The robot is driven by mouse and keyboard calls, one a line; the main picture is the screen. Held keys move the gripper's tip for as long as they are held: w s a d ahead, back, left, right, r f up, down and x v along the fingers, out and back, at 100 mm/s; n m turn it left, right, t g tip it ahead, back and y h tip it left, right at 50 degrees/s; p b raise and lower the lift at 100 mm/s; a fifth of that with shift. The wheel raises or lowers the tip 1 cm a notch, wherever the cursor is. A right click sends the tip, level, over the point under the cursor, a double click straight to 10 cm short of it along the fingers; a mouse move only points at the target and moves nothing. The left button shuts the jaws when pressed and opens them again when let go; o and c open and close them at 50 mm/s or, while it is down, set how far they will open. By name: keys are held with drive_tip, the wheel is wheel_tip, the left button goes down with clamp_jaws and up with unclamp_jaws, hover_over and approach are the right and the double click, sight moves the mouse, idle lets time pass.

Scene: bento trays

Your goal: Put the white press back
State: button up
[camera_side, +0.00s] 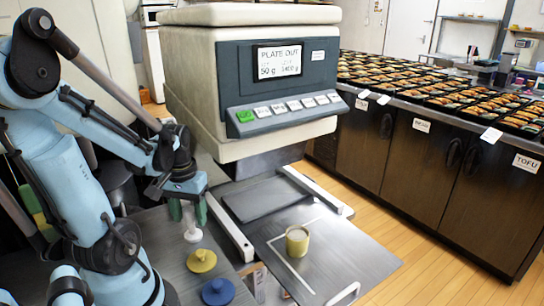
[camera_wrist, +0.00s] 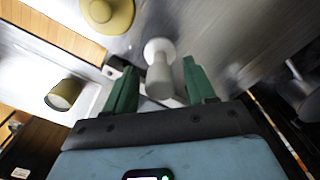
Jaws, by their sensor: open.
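The white press (camera_side: 193,234) stands on the metal counter at the left, below my gripper. In the wrist view the white press (camera_wrist: 159,80) shows its knob handle between the two green fingers. My gripper (camera_side: 188,211) is open, with its fingers on either side of the handle. In the wrist view gaps show between the handle and the fingers of my gripper (camera_wrist: 160,72). The fingers partly hide the press in the side view.
A yellow press (camera_side: 201,262) and a blue press (camera_side: 218,291) stand nearby on the counter. A yellowish cup (camera_side: 297,243) stands on the metal plate under the machine (camera_side: 255,75). A rail (camera_side: 230,228) borders the plate. Food trays (camera_side: 440,85) fill the back counter.

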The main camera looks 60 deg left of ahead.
wheel_tip(320, 180, up, 10)
drive_tip(key=shift+r, duration=0.25)
drive_tip(key=w+d+m+t, duration=0.3)
drive_tip(key=w+d, duration=0.3)
drive_tip(key=d, duration=0.2)
drive_tip(key=w+d+f+m+t, duration=0.1)
drive_tip(key=w+d+m+t, duration=0.3)
drive_tip(key=d, duration=0.5)
drive_tip(key=shift+w+f+m, duration=0.2)
drive_tip(key=shift+w+m, duration=0.8)
drive_tip(key=shift+w, duration=0.15)
